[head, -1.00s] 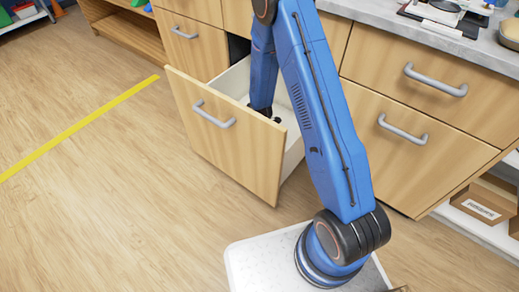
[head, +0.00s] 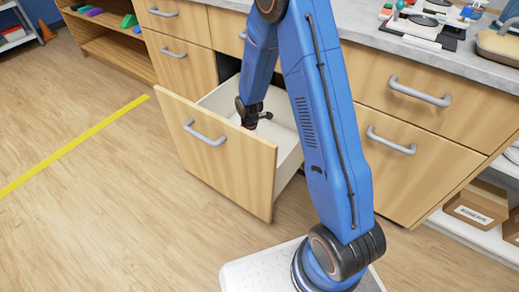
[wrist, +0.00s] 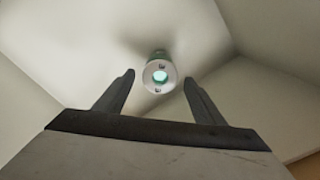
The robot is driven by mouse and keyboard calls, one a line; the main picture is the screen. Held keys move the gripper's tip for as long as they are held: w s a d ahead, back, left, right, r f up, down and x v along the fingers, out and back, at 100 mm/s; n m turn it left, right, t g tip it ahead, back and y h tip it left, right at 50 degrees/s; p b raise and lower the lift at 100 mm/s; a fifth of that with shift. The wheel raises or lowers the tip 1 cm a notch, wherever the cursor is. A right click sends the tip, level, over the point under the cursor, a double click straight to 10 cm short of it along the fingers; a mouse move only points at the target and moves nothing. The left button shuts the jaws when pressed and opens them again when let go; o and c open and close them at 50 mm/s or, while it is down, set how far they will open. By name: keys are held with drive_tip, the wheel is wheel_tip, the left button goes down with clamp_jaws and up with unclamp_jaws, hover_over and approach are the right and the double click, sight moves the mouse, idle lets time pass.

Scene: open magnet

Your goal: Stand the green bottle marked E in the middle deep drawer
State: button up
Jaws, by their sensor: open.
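The deep drawer (head: 218,165) is pulled open in the middle of the cabinet row, with a wood front and pale inside walls. In the wrist view, a small bottle (wrist: 160,73) shows end-on inside the drawer, with a pale round top, a teal centre and a little green behind it. It appears upright, beyond my fingertips. My gripper (wrist: 160,78) is open, with one finger on each side of the bottle in the picture and gaps between. In the head view my wrist is over the drawer; the fingers and bottle are hidden there.
The grey worktop (head: 360,38) carries several items at the right. Closed drawers (head: 410,160) flank the open one. A label-bearing cardboard box (head: 476,208) sits on a low shelf at right. The floor at left is clear, with a yellow line (head: 75,145).

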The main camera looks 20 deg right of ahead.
drive_tip(key=s+d+r+m+t, duration=0.15)
drive_tip(key=s+r+m, duration=0.3)
drive_tip(key=r, duration=0.85)
drive_tip(key=s+d+r+m+t, duration=0.1)
drive_tip(key=s+d+r+m, duration=0.15)
drive_tip(key=s+r, duration=0.7)
drive_tip(key=s+d+r+m+t, duration=0.2)
drive_tip(key=s+r+m, duration=0.7)
drive_tip(key=s+r, duration=0.7)
drive_tip(key=s+d, duration=0.1)
drive_tip(key=s, duration=0.2)
drive_tip(key=shift+s+r, duration=0.3)
drive_tip(key=shift+s, duration=0.05)
